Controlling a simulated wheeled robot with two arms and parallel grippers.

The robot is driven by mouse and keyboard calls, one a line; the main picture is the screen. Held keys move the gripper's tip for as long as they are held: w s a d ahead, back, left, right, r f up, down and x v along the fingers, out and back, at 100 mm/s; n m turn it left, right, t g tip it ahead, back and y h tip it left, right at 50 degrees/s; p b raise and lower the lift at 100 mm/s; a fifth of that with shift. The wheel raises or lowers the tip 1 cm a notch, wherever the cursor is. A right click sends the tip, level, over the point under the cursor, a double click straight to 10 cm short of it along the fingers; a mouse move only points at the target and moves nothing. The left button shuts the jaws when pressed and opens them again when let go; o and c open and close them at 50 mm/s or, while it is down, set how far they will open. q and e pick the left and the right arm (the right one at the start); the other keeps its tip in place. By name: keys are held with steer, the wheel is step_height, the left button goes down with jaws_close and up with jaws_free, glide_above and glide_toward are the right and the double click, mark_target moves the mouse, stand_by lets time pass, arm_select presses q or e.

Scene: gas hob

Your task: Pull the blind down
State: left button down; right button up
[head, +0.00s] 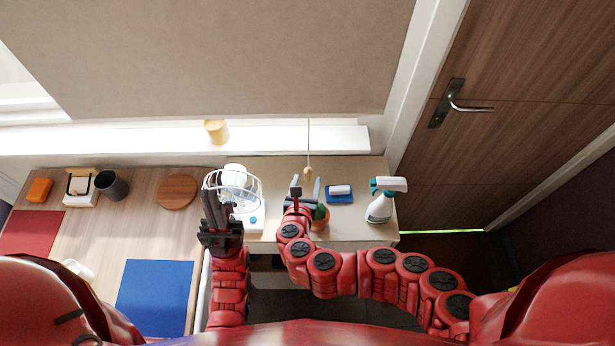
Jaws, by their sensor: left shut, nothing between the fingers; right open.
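The blind (220,50) is a beige-brown sheet across the window at the top of the head view; its lower edge hangs a little above the white sill. A thin pull cord hangs below it and ends in a small wooden knob (308,172). My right gripper (306,186) is open, its fingers pointing towards the knob. The knob appears just beyond the fingertips, and I cannot tell the gap in depth.
A cactus pot (320,217) stands close to my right gripper. A blue sponge tray (341,197) and a spray bottle (381,205) are to its right. A yellow cup (216,131) stands on the sill (270,138). A wooden door (520,90) is at right.

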steer(key=p+v, duration=0.2)
steer(key=v, duration=1)
steer(key=shift+s, duration=0.25)
